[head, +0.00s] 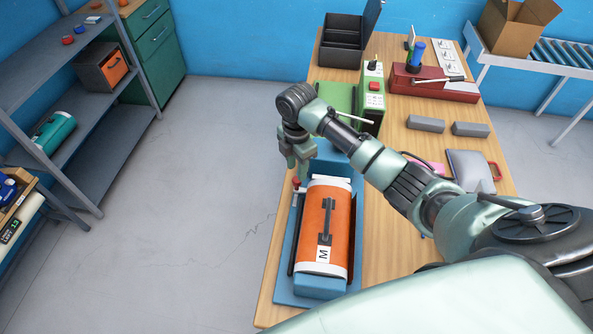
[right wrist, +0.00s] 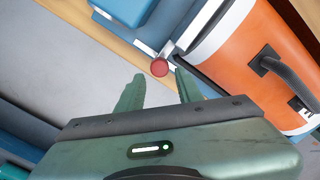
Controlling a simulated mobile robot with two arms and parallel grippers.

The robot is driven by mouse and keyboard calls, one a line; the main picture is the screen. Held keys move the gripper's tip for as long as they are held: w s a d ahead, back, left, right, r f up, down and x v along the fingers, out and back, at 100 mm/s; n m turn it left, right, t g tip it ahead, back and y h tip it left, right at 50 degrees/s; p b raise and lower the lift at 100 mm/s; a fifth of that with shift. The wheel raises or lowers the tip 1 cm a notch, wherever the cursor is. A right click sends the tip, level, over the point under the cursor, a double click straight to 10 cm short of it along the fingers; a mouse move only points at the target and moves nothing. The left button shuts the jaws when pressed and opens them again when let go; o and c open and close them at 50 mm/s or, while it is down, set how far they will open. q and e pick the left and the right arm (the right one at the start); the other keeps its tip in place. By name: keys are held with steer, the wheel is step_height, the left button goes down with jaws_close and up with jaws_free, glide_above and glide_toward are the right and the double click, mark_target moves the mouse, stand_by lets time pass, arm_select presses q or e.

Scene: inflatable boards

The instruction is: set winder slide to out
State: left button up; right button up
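The winder has a blue base (head: 280,288) and carries an orange-and-white roll (head: 317,222) marked M, with a dark handle on top. A small red knob (head: 296,182) stands at its far left corner, by a dark rail (head: 297,236) along the left side. My right gripper (head: 297,172) points down at this knob. In the right wrist view the gripper (right wrist: 160,84) is open, and the red knob (right wrist: 160,68) shows just beyond the gap between the fingertips. I cannot tell whether they touch. The orange roll (right wrist: 246,42) lies to the right there. My left gripper is out of view.
The wooden table (head: 378,240) also holds a green machine (head: 369,100), a red toolbox (head: 430,88), a black open case (head: 342,42) and grey blocks (head: 425,124). Grey shelves (head: 80,135) stand at left. The floor between is clear.

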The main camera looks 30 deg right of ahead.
step_height(320, 180, down, 4)
steer(key=shift+r+p, duration=0.1)
steer(key=shift+p, duration=0.3)
steer(key=shift+f, duration=0.65)
jaws_close()
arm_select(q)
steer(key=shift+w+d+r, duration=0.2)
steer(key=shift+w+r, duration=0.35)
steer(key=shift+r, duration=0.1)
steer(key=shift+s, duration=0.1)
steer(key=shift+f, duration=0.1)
arm_select(e)
steer(key=shift+w, duration=0.1)
